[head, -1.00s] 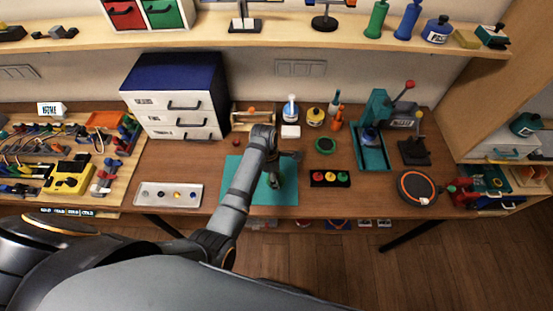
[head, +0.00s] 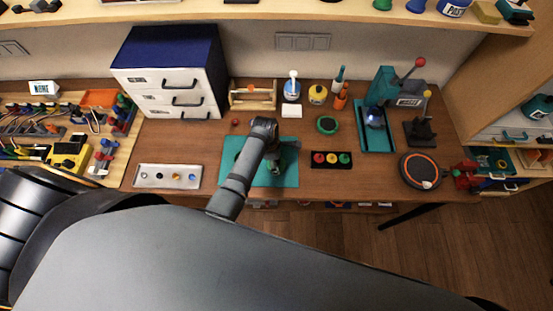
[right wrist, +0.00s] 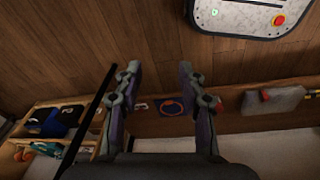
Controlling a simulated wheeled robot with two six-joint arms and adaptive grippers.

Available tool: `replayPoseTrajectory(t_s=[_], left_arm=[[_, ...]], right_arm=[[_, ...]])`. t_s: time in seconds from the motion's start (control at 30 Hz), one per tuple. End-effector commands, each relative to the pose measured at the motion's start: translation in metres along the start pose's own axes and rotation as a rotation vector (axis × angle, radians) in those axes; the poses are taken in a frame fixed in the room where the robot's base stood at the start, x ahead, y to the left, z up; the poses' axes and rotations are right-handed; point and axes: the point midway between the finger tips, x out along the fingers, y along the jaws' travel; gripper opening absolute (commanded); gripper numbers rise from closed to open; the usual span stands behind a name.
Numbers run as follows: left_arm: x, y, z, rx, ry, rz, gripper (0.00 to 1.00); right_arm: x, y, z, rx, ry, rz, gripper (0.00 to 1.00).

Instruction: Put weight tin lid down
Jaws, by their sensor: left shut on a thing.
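My left gripper (head: 276,165) is over the right half of the teal mat (head: 229,180) on the workbench, pointing down. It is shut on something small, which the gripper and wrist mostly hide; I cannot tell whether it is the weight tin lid. Height above the mat is unclear. A round green-topped item (head: 327,124) stands right of the mat, but I cannot tell if it is the tin. My right gripper (right wrist: 160,75) is open and empty in the right wrist view, with floor between its fingers.
A black holder (head: 331,166) with red, yellow and green knobs lies right of the mat. A metal tray (head: 150,184) is left of it. A white drawer cabinet (head: 150,95) stands behind. A round black-orange pad (head: 420,170) and teal press (head: 378,135) are farther right.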

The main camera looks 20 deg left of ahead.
Motion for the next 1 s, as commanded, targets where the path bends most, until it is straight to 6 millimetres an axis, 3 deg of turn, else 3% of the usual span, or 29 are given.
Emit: replayPoseTrajectory(t_s=[0.03,0.07,0.2,0.63,1.0], left_arm=[[0.002,0.001,-0.001,0.0,0.0,0.001,0.36],[0.001,0.001,0.0,0.0,0.0,0.001,0.69],[0.001,0.001,0.0,0.0,0.0,0.001,0.88],[-0.009,0.001,0.001,0.0,0.0,0.002,0.88],[-0.093,0.002,0.001,0.0,-0.002,0.005,0.88]], right_arm=[[0.001,0.0,0.008,-0.001,-0.012,0.001,0.4],[0.0,0.001,0.013,-0.001,-0.019,0.001,0.4],[-0.001,0.003,0.03,-0.003,-0.045,0.003,0.4],[0.0,0.009,0.017,-0.006,-0.023,0.011,0.4],[0.014,0.009,0.019,-0.007,-0.024,0.012,0.4]])
